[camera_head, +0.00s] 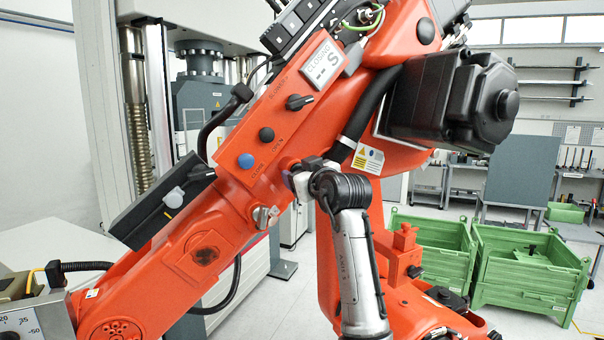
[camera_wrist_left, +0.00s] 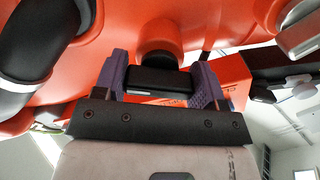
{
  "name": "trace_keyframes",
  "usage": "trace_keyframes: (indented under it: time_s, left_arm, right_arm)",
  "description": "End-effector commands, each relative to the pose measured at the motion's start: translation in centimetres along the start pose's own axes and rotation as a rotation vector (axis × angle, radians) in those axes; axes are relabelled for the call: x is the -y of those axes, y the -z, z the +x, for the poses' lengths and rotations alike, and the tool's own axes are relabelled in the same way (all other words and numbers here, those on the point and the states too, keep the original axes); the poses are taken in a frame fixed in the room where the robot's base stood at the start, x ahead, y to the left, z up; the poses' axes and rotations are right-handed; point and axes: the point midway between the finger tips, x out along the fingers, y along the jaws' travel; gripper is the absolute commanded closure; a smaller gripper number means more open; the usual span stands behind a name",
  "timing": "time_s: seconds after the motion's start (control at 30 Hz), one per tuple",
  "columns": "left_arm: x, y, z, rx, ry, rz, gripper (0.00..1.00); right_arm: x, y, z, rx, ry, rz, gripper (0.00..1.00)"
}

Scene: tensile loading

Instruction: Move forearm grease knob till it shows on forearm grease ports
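In the head view an orange forearm runs diagonally. Its panel has a black pointer knob (camera_head: 300,102), a black button (camera_head: 266,134) and a blue button (camera_head: 246,161). A small display (camera_head: 322,62) reads "CLOSING" with dashes and "S". The lettering is too small to tell which label is for grease ports. A silver arm of mine reaches the forearm's lower edge, its gripper end mostly hidden. In the left wrist view my left gripper (camera_wrist_left: 157,62) has purple fingers either side of a black bar-shaped knob (camera_wrist_left: 160,80) against orange surface. Firm contact is unclear. My right gripper is not seen.
A large black motor housing (camera_head: 455,98) sticks out right of the forearm. Two green crates (camera_head: 530,285) stand on the floor at right. A grey test machine (camera_head: 200,105) stands behind at left. Cables loop close around the forearm.

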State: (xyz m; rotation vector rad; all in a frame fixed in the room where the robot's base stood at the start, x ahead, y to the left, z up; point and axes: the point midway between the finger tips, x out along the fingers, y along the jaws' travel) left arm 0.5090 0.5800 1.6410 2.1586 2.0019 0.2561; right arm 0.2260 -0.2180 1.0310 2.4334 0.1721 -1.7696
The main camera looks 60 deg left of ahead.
Motion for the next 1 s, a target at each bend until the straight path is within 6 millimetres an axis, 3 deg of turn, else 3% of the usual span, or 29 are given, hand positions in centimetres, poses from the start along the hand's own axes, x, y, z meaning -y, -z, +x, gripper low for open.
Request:
trace_keyframes:
  time_s: [0.23, 0.57, 0.77, 1.0]
  left_arm:
    - [0.0, 0.1, 0.0, -0.001, 0.000, -0.002, 0.11]
    - [0.0, -0.1, -0.4, 0.000, -0.001, -0.002, 0.11]
    - [0.0, -0.2, -3.3, 0.000, -0.003, -0.002, 0.11]
    - [0.0, -0.2, -8.2, 0.000, -0.003, -0.003, 0.11]
  right_arm:
    - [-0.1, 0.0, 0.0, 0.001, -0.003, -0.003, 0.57]
    - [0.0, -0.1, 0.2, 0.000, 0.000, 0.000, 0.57]
    - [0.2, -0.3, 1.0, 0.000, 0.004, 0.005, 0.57]
    - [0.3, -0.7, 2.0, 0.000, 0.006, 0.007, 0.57]
